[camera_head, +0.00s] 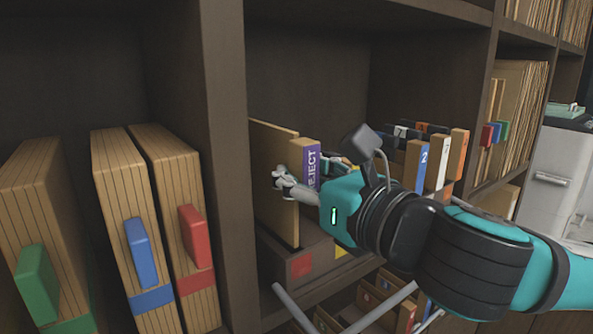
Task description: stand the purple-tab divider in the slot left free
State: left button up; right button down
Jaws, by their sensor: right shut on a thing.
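The purple-tab divider (278,222) is a tan upright board in the middle bay, with a purple lettered tab (311,165) at its front edge. My right gripper (290,185) is shut on it, reaching in from the right. One pale finger lies across the board's near face; the other is hidden. The board looks upright, over or in the left part of a brown holder (270,262). I cannot tell whether its foot is seated. The holder's front has a red square (301,265) and part of a yellow one (340,250). Its slots are hidden. My left gripper is not in view.
A dark upright panel (225,150) closes the bay's left side. Beyond it stand bundles with green (37,283), blue (141,252) and red (194,235) tabs. Numbered dividers (417,165) stand close behind my right wrist. A lower shelf holds more dividers.

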aim_at(297, 221)
jog(key=shift+f+b, duration=0.9)
jog(key=shift+f, duration=0.6)
jog(key=shift+f+b, duration=1.4)
jog(key=shift+f, duration=0.45)
jog(key=c, duration=1.1)
grip_release()
jog(key=shift+o, duration=0.2)
notch_tip(297, 221, up, 10)
jog(key=shift+r, duration=0.1)
